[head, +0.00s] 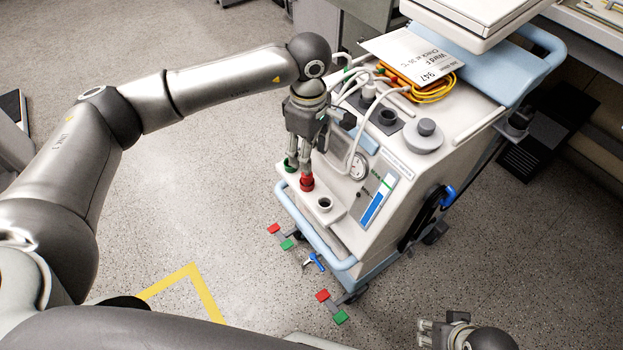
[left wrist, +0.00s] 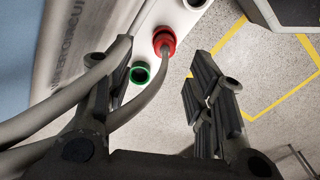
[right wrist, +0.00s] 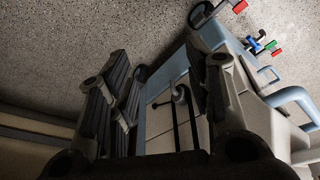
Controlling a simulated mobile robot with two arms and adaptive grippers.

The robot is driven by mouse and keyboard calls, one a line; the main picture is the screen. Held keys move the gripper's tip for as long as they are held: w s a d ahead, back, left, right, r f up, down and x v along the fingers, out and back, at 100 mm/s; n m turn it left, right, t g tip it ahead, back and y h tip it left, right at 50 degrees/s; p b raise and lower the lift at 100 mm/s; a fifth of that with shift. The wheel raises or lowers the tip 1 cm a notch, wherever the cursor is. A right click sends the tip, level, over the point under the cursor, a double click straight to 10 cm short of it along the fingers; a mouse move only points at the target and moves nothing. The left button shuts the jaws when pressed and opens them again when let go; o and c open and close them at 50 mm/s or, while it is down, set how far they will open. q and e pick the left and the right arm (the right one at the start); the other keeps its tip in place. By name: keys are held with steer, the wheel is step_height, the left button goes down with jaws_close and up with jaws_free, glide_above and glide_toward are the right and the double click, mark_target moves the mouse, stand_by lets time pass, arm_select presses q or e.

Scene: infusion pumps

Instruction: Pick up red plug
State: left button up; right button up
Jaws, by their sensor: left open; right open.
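The red plug (head: 307,183) sits upright on the front ledge of the white pump cart, beside a green ring-shaped port (head: 291,166). In the left wrist view the red plug (left wrist: 164,40) shows ahead, with a grey hose running from it back between the fingers. My left gripper (head: 299,158) is open just above the plug and green port, and its fingers point down. I cannot tell whether a finger touches the plug. My right gripper (head: 432,330) is open and empty at the bottom of the head view, away from the plug.
The ledge also carries an open grey port (head: 324,204). White hoses (head: 352,150) loop close behind my left gripper. A pale blue handle bar (head: 315,235) runs along the cart's front. Red and green pedals (head: 331,306) stick out low. The floor to the left is clear.

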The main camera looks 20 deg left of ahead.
mark_target(307, 179)
arm_select(q)
step_height(307, 179, down, 3)
steer(key=shift+r, duration=0.2)
steer(key=f, duration=0.3)
steer(key=shift+s+a+f+b, duration=0.2)
steer(key=shift+s+f+b, duration=0.1)
steer(key=shift+b, duration=0.1)
steer(key=shift+f, duration=0.5)
jaws_close()
arm_select(e)
steer(key=v, duration=0.4)
steer(key=shift+d, duration=0.15)
